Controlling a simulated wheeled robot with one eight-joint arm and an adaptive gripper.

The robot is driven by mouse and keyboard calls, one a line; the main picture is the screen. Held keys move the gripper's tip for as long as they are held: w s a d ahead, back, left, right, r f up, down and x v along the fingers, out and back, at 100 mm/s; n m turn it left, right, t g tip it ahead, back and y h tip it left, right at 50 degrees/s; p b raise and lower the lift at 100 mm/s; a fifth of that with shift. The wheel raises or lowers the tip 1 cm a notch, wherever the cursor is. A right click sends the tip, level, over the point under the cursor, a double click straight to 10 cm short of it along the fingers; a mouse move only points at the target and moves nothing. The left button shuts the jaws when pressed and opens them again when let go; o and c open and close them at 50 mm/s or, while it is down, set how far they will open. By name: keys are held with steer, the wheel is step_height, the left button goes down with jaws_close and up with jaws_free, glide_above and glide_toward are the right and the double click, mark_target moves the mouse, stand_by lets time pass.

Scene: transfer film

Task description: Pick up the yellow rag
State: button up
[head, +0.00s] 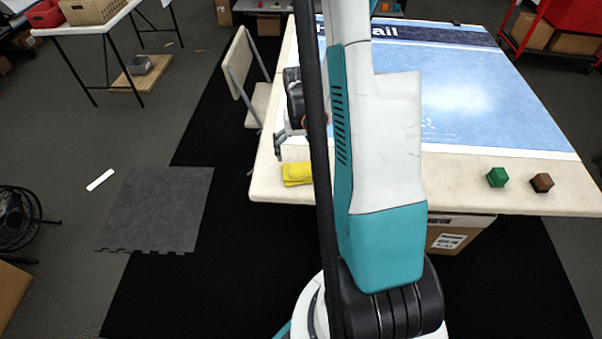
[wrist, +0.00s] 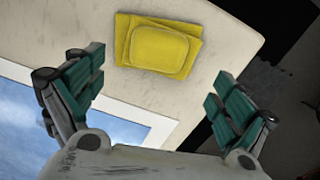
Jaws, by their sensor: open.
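The yellow rag (head: 297,173) lies folded on the cream table (head: 460,178), at its near left corner in the head view. My arm hides part of it there. In the wrist view the whole rag (wrist: 158,45) shows, a flat folded pad on the table top (wrist: 225,22) near the edge. My gripper (wrist: 155,92) is open and empty, its two green-padded fingers wide apart. The rag lies beyond the fingertips, between their lines, and nothing touches it. In the head view my gripper (head: 281,145) is partly hidden behind my arm, above the table's left edge.
A blue film sheet (head: 480,90) covers much of the table. A green block (head: 497,177) and a brown block (head: 541,182) sit at the near right. A chair (head: 245,75) stands by the table's left side. A cardboard box (head: 455,232) is under the table.

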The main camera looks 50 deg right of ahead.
mark_target(301, 167)
step_height(301, 167, down, 8)
steer(key=b, duration=0.3)
steer(key=shift+s+r, duration=0.1)
steer(key=shift+r, duration=0.15)
steer(key=c, duration=1.1)
